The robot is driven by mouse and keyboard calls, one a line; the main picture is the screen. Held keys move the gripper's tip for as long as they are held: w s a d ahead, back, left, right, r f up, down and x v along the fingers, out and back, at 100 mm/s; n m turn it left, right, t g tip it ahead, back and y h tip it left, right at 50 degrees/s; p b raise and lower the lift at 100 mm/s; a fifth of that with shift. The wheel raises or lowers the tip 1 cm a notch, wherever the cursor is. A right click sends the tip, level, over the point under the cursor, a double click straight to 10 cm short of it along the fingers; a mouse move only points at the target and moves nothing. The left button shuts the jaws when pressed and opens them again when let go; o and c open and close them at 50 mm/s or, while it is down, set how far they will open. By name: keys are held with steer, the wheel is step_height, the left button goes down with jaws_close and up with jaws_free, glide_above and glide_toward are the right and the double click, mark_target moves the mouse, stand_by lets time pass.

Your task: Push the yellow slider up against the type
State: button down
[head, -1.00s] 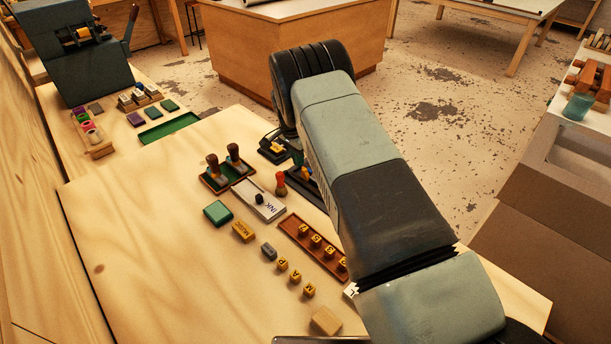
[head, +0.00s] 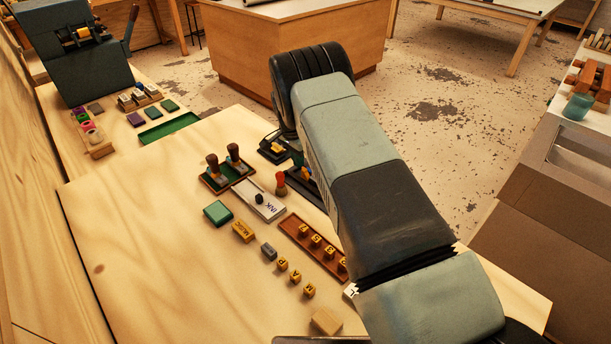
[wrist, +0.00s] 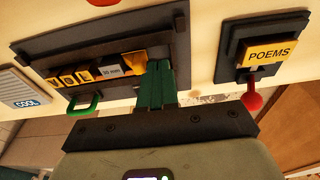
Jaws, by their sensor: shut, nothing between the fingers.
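In the wrist view a dark tray (wrist: 95,40) holds a row of type blocks (wrist: 68,79) with yellow faces, and a grey block marked 30 mm (wrist: 110,71) beside them. The yellow slider (wrist: 134,84) appears at the right of this grey block; my fingers partly cover it, so I cannot tell whether it touches the block. My gripper (wrist: 160,66) has green fingers, shut together, inside the tray's right part, close against the slider's right side. In the head view my arm hides the gripper and most of the tray.
A dark holder with a POEMS block (wrist: 270,54) and red knob stands right of the tray. A green handle (wrist: 85,104) sticks out of the tray.

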mark_target(304, 169)
steer(key=shift+f, duration=1.25)
steer(key=shift+r, duration=0.45)
steer(key=shift+s+d, duration=1.25)
steer(key=shift+d, duration=0.05)
stand_by(0.8)
steer(key=shift+w+a, duration=0.3)
steer(key=shift+a, duration=0.05)
steer(key=shift+r, duration=3.45)
